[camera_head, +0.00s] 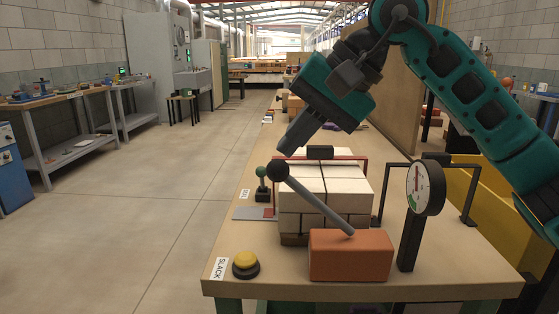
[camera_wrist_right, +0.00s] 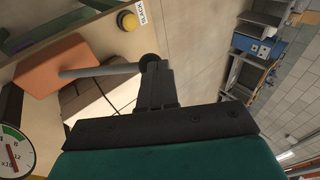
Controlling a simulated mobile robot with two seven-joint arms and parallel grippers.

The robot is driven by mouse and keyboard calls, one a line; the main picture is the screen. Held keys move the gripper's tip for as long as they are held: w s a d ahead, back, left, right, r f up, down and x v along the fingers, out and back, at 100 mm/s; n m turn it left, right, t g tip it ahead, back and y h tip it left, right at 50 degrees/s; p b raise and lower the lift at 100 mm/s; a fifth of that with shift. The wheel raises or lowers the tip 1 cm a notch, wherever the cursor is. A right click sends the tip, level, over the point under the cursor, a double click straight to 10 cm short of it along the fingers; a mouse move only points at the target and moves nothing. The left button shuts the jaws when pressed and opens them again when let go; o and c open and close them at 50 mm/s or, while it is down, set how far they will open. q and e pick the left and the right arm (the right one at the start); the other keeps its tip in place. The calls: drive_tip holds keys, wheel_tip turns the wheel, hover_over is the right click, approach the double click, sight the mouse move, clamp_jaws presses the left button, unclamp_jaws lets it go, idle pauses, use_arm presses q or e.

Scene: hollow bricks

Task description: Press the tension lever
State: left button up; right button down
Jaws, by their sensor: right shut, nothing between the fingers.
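The tension lever is a grey rod with a black ball knob (camera_head: 278,171). It slants up to the left from an orange block (camera_head: 350,256) at the table's front. My right gripper (camera_head: 288,149) is shut and empty, pointing down just above the knob. In the right wrist view the fingertips (camera_wrist_right: 155,68) overlap the knob (camera_wrist_right: 148,61), and I cannot tell whether they touch. A round gauge (camera_head: 426,188) with a red needle stands right of the block. My left gripper is not in view.
A strapped stack of pale bricks (camera_head: 325,190) stands behind the lever. A yellow button (camera_head: 245,260) beside a SLACK label (camera_head: 220,268) is at the front left. A small green-knobbed lever (camera_head: 262,176) stands left of the stack. A black-framed yellow bin is to the right.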

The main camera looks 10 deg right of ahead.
drive_tip(key=shift+v, duration=1.25)
drive_tip(key=shift+w+a+r, duration=0.1)
drive_tip(key=shift+w+a, duration=0.05)
